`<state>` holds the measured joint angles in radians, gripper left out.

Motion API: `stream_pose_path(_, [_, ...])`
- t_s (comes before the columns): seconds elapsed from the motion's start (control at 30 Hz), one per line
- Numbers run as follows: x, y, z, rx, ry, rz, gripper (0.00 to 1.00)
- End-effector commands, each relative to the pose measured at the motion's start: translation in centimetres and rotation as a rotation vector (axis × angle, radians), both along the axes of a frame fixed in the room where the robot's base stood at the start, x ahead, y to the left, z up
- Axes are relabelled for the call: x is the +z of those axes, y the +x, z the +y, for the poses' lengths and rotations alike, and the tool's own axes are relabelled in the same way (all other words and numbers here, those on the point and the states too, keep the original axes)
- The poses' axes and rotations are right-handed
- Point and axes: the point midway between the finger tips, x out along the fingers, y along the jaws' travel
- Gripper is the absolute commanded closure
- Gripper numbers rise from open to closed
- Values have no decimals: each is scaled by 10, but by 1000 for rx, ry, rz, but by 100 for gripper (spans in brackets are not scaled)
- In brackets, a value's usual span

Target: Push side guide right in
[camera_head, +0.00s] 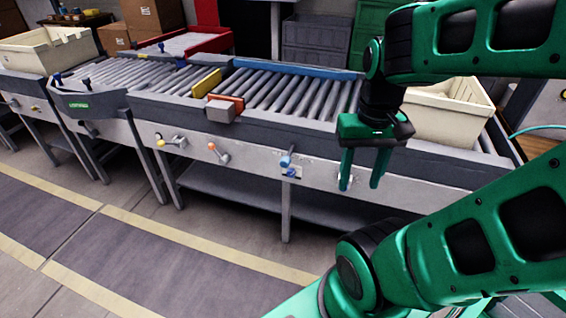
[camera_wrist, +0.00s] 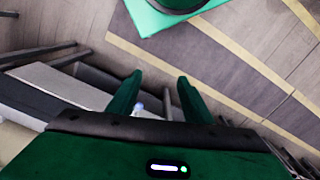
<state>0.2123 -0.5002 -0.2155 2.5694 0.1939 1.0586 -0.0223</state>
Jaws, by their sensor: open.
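The roller conveyor (camera_head: 300,92) stands in the middle of the head view. A blue bar (camera_head: 298,68) runs along its far edge. A red piece with a grey block (camera_head: 221,112) sits at its near edge, and a yellow bar (camera_head: 206,82) crosses the rollers. I cannot tell which part is the right side guide. My gripper (camera_head: 360,187) is open and empty, pointing down in front of the conveyor's front panel at the right. Its spread fingers also show in the wrist view (camera_wrist: 160,76), with a small pale item (camera_wrist: 138,108) seen between them.
Yellow (camera_head: 160,141), orange (camera_head: 212,147) and blue (camera_head: 287,160) knobs or levers are on the front panel. A cream bin (camera_head: 448,112) stands on the conveyor's right end, behind my arm. The floor in front (camera_head: 130,240) is clear, with yellow lines.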

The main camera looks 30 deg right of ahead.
Motion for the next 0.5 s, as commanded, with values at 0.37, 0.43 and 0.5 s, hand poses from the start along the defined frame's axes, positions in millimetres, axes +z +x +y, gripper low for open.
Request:
stream_pose_path(0.37, [-46, 42, -16, 199, -103, 153, 55])
stream_pose_path(0.43, [-58, 51, -20, 253, -137, 193, 55])
stream_pose_path(0.5, [-70, 60, -24, 311, -174, 233, 55])
